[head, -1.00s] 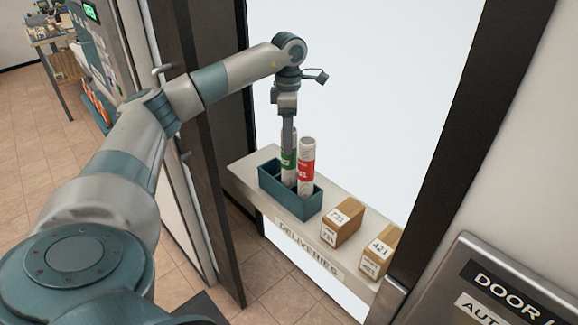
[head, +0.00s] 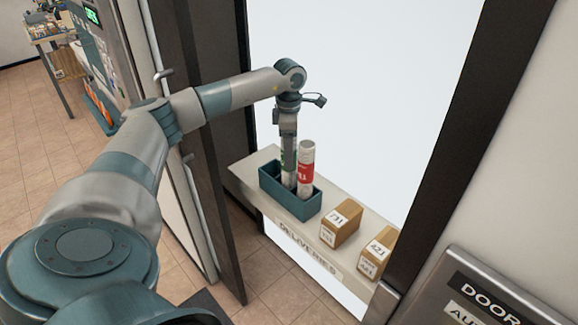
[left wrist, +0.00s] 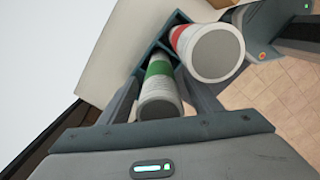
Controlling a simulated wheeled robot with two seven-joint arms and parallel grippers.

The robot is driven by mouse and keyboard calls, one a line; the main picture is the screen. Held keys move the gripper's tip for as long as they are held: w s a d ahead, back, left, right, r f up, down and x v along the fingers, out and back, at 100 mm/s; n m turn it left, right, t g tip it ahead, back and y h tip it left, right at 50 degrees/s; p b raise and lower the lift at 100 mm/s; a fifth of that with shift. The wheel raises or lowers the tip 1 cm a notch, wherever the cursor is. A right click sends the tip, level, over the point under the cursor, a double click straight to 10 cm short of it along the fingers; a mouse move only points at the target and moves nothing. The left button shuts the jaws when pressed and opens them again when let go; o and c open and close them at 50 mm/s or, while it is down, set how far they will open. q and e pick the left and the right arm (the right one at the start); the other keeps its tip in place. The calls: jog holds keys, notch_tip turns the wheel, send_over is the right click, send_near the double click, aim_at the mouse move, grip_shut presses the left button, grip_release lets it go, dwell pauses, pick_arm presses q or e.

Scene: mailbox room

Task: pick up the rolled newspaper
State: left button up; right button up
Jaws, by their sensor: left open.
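Two rolled newspapers stand upright in a teal box (head: 306,211) on the shelf. One has a red band (head: 306,172), the other a green band (head: 284,157). My left gripper (head: 288,165) points down at the green-banded roll, which it mostly hides in the head view. In the left wrist view the open fingers (left wrist: 158,80) stand on either side of the green-banded roll (left wrist: 159,92). Whether they touch it cannot be told. The red-banded roll (left wrist: 212,50) stands just outside the right finger in that view. My right gripper is not in view.
The shelf (head: 262,160) carries a "DELIVERIES" label and two cardboard parcels, one marked 731 (head: 341,222) and one farther right (head: 377,252). A dark door edge (head: 215,200) stands left of the shelf. A metal door panel (head: 480,295) is at lower right.

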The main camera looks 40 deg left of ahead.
pick_arm(q)
jog(key=shift+c, duration=0.2)
grip_shut()
jog(key=shift+r, duration=0.2)
notch_tip(320, 180, up, 9)
jog(key=b, duration=0.3)
jog(key=shift+f, duration=0.1)
jog(key=shift+r, duration=0.45)
